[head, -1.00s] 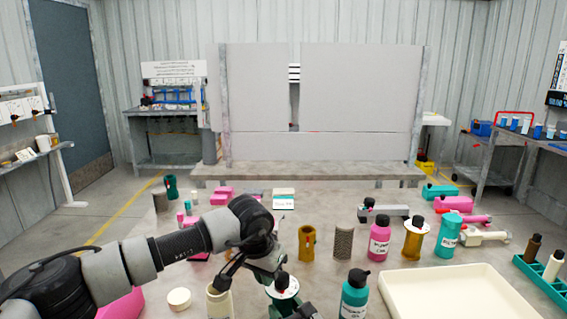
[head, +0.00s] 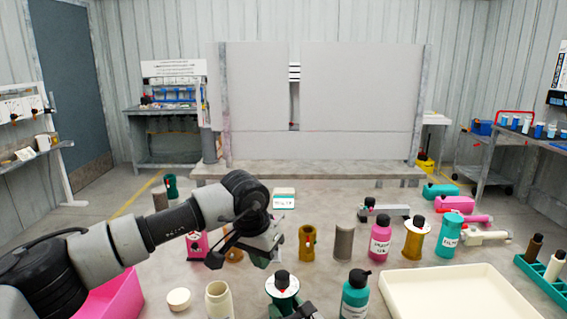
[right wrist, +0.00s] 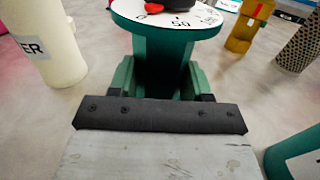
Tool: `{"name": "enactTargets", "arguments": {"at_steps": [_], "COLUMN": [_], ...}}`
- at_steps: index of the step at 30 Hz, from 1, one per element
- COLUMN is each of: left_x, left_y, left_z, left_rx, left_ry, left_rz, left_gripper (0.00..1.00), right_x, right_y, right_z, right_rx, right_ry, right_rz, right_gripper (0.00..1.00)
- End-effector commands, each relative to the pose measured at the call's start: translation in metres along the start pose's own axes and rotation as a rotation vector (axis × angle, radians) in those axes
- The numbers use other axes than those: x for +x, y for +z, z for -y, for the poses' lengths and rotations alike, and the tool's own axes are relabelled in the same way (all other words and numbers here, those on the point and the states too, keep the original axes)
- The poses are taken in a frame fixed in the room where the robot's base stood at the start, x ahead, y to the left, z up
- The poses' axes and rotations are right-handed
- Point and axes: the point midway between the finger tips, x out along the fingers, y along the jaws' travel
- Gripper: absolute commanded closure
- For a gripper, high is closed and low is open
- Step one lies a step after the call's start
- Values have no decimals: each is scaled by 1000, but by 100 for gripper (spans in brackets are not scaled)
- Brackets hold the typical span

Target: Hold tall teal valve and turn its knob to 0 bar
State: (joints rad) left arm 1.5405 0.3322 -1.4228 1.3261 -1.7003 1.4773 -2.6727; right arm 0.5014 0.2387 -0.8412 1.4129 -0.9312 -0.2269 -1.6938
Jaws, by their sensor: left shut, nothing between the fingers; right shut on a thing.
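The tall teal valve (head: 282,303) stands upright at the bottom centre of the head view, with a white dial disc and a black knob (head: 282,279) on top. In the right wrist view the dial (right wrist: 150,17) shows "50" and a red pointer mark; its top is cut off. My right gripper (right wrist: 162,78) is shut around the teal valve body (right wrist: 165,60), below the dial. My left gripper (head: 216,259) is shut and empty, up and left of the knob, apart from it.
A cream bottle (head: 219,300) stands left of the valve and a teal bottle (head: 354,295) right of it. A cream tray (head: 455,271) lies further right. Behind stand a mustard valve (head: 307,243) and a grey cylinder (head: 344,242). A white round lid (head: 179,299) lies at left.

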Motion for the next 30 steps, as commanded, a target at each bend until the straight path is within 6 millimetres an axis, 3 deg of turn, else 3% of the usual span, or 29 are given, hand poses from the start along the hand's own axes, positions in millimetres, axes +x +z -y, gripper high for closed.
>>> {"name": "enactTargets", "arguments": {"at_steps": [11, 12, 17, 26, 30], "left_x": [-6, -5, -5, -6, -6], "left_y": [-2, -2, -2, -2, -2], "left_z": [0, 0, 0, 0, 0], "left_rx": [1, 1, 1, 1, 1], "left_ry": [0, 0, 0, 1, 0], "left_rz": [-1, -1, -1, -1, -1], "left_gripper": [100, 100, 100, 100, 100], "right_x": [-2, -2, -2, -2, -15], "right_y": [-6, -6, -5, -4, -4], "right_z": [-1, -1, -1, 0, 0], "right_rx": [1, 1, 1, 0, -2], "right_ry": [1, 1, 1, 1, 1], "right_rz": [-10, -10, -9, -7, -6], "right_gripper": [87, 47, 22, 21, 21]}}
